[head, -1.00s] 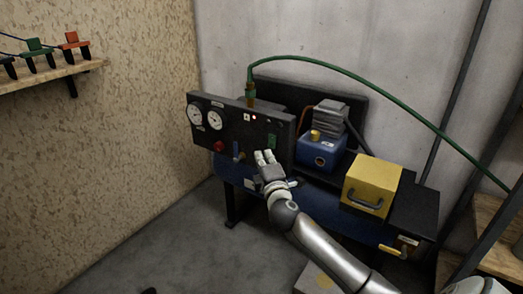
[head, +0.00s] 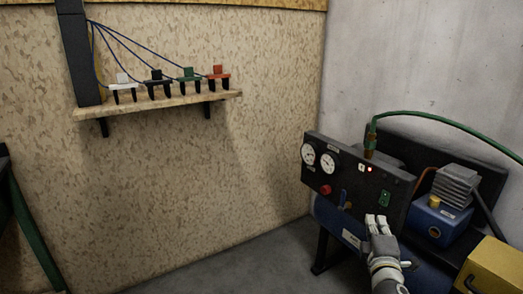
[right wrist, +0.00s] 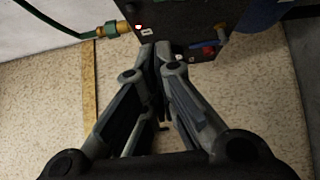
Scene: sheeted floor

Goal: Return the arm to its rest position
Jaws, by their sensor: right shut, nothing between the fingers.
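My right gripper (head: 377,222) is in front of the lower right part of the black control panel (head: 345,178), below the green switch (head: 384,198). Its pale fingers are together and hold nothing. In the right wrist view the fingertips of the right gripper (right wrist: 163,52) meet near the dark panel box (right wrist: 180,18); whether they touch it cannot be told. My left gripper is not in view.
A blue compressor (head: 436,222) and a yellow box (head: 492,268) stand right of the panel. A green hose (head: 450,122) arches over them. A wooden shelf (head: 160,103) with several coloured clamps is on the left wall. The floor (head: 240,270) between is clear.

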